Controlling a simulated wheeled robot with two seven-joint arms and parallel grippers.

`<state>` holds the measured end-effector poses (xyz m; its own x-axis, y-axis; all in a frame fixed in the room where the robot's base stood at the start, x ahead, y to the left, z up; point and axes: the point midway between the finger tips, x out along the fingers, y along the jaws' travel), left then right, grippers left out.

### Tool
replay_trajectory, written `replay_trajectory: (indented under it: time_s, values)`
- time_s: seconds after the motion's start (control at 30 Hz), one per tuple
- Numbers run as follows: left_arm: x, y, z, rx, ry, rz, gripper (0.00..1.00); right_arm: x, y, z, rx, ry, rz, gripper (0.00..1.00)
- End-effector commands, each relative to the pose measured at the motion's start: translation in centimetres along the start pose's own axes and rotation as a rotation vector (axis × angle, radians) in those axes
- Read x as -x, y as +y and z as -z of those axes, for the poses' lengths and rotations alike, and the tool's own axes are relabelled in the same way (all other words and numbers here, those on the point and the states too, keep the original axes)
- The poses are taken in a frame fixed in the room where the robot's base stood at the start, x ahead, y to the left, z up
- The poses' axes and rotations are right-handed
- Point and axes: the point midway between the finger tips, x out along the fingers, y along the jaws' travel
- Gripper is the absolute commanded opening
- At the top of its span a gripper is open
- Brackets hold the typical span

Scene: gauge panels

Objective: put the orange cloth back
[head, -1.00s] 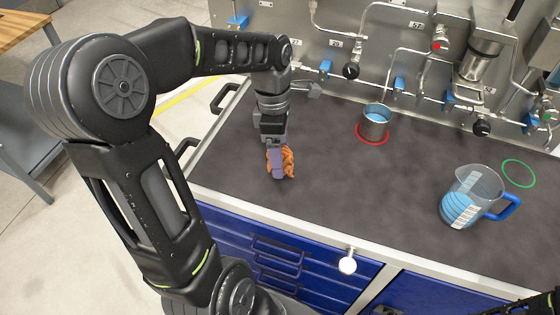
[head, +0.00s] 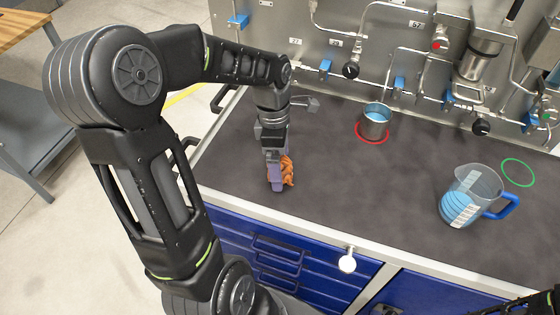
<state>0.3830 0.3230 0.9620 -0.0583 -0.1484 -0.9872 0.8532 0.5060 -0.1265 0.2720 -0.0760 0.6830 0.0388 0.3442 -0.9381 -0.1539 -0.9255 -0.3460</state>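The crumpled orange cloth (head: 287,171) is at the left part of the dark worktop, close to its front edge. My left gripper (head: 275,180) points down at the cloth, with a finger in front of its left side. The fingers hide part of the cloth, and I cannot tell whether they are closed on it or whether it touches the worktop. Only a dark piece of my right arm shows at the bottom right corner; its gripper is out of view.
A clear jug (head: 470,195) with blue liquid and a blue handle stands at the right, near an empty green ring (head: 518,172). A panel (head: 290,20) with pipes and valves lines the back. The middle worktop is clear.

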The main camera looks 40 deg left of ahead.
Motion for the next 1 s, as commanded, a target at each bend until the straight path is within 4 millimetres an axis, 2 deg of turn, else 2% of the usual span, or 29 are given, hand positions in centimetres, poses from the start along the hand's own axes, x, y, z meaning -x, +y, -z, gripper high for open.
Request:
replay_trajectory:
  time_s: [0.27,0.47,0.8,1.0]
  values:
    - [0.2,0.0,0.0,0.0,0.0,0.0,0.98,0.1,0.0,0.0,0.0,0.0,0.0,0.36]
    - [1.6,0.1,-0.1,0.0,0.0,-0.003,0.98,0.0,0.0,0.0,0.0,0.0,0.0,0.36]
    - [8.3,0.1,-0.1,-0.001,-0.001,-0.006,0.98,-0.5,0.1,0.1,0.001,0.002,0.001,0.36]
    - [11.4,0.0,-0.1,-0.001,-0.001,-0.002,0.98,-0.6,0.2,0.1,0.002,0.002,0.002,0.36]
